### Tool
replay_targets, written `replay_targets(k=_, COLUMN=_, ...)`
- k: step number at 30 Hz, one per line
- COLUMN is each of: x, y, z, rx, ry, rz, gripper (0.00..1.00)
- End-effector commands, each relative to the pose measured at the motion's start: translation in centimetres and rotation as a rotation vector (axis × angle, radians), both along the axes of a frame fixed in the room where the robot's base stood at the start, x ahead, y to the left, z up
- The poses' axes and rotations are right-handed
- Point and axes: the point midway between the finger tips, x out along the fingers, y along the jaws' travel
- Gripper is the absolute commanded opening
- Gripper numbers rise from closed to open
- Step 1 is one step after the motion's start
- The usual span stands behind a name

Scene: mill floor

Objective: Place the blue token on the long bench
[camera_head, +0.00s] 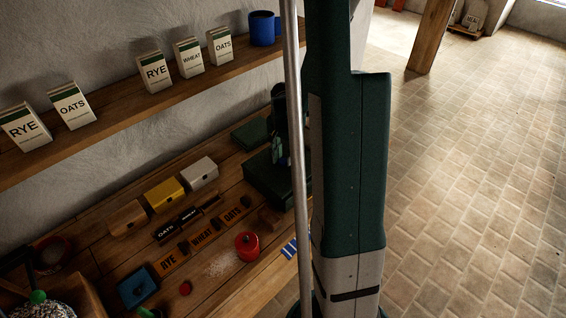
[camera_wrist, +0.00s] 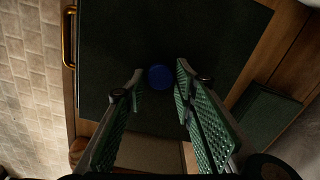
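The blue token (camera_wrist: 160,77) is a small round disc, seen in the wrist view over the dark green box (camera_wrist: 190,40). My gripper (camera_wrist: 160,82) is open, with one green ribbed finger on each side of the token and a visible gap at each side. I cannot tell whether the token rests on the box lid or how high the fingers are above it. The long bench (camera_head: 232,182) is the wooden worktop below the wall shelf in the head view. There, the gripper (camera_head: 279,150) is partly hidden by my arm, and the token is hidden.
The green box (camera_head: 268,182) stands toward the bench's back end. A shelf (camera_head: 110,115) with cartons and a blue mug (camera_head: 264,28) hangs above.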

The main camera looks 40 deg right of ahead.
Motion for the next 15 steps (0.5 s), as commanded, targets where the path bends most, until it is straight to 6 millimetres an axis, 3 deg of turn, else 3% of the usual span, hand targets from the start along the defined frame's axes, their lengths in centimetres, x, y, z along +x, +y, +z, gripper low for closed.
replay_targets(k=15, x=-0.01, y=0.01, z=0.10, rx=0.000, ry=0.000, rz=0.000, gripper=0.15)
